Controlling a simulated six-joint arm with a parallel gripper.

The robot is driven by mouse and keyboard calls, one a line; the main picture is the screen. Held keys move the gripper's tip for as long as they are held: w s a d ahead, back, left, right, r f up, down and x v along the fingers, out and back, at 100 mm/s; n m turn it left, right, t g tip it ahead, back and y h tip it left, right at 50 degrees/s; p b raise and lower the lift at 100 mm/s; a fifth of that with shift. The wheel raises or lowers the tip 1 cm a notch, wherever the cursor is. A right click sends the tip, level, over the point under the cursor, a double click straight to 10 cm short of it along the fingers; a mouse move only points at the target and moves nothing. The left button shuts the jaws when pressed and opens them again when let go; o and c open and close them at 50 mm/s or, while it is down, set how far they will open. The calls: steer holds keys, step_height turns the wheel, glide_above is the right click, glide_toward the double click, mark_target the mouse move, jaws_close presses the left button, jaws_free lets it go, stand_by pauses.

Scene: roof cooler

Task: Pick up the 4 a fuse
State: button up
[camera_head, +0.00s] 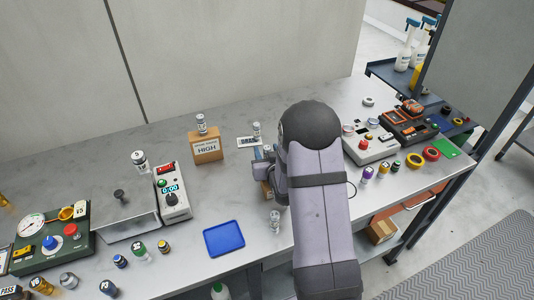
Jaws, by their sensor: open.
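Several small silvery fuse-like cylinders stand upright in the head view. One cylinder (201,122) is on top of a cardboard block marked HIGH (206,148). Another cylinder (256,131) is behind my gripper, by a white printed label (249,142). A third cylinder (274,221) stands near the front edge, beside my arm. A larger one (140,161) is to the left. Their ratings are too small to read, so I cannot tell which is the 4 A fuse. My gripper (258,167) is open above a brownish block (266,190), mostly hidden by my arm.
A blue tray (224,239) lies at the front of the grey bench (330,105). A meter box with a 0.00 display (172,190) stands left of centre. A green gauge box (55,238) is far left. Devices (370,143) and coloured rings (431,153) occupy the right.

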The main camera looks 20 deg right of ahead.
mark_target(267, 148)
jaws_close()
stand_by(0.4)
steer(key=shift+r+b, duration=0.55)
steer(key=shift+r, duration=4.55)
